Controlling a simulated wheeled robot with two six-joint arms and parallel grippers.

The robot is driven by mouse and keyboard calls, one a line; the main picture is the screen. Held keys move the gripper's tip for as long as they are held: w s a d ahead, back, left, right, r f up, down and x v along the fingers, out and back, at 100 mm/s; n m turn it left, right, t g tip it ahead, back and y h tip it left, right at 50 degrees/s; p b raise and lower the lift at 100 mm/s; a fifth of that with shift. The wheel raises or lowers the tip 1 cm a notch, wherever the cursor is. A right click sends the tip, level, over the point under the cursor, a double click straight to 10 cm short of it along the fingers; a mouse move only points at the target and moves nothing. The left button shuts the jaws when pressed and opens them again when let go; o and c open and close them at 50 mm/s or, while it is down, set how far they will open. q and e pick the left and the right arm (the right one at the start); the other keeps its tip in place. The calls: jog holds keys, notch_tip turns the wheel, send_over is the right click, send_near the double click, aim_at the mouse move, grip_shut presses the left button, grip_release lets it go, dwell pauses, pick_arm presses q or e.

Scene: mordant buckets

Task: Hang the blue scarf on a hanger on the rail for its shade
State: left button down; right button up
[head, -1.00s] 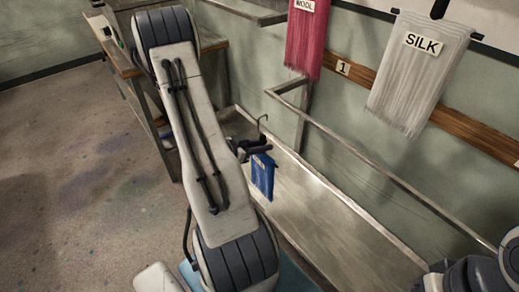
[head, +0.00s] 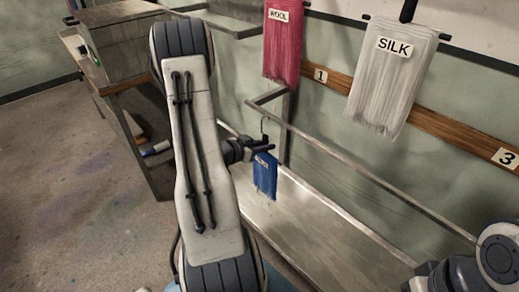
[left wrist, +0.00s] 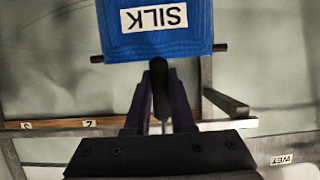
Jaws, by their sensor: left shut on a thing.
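The blue scarf (head: 265,174) hangs from a dark hanger with a thin hook (head: 264,130). My left gripper (head: 258,149) is shut on the hanger. In the left wrist view my left gripper (left wrist: 160,115) grips the hanger's dark stem, and the blue scarf (left wrist: 155,28) hangs on its crossbar with a SILK label. The metal rail (head: 350,169) runs from upper left to lower right behind the scarf. The hook shows close to the rail's near-left end in the picture; I cannot tell whether they touch. My right arm shows at the lower right, its gripper out of view.
A red WOOL scarf (head: 284,40) and a pale SILK scarf (head: 390,75) hang on the wall. A wooden board (head: 440,125) carries number plates 1 and 3. A metal trough (head: 300,225) lies below the rail. A wooden table (head: 125,85) stands at the left.

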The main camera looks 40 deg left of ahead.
pick_arm(q)
jog(key=shift+b+x, duration=1.05)
jog(key=shift+x, duration=1.6)
jog(key=c, duration=0.7)
grip_release()
jog(key=shift+s, duration=0.1)
jog(key=v, duration=1)
jog(key=shift+s, duration=0.15)
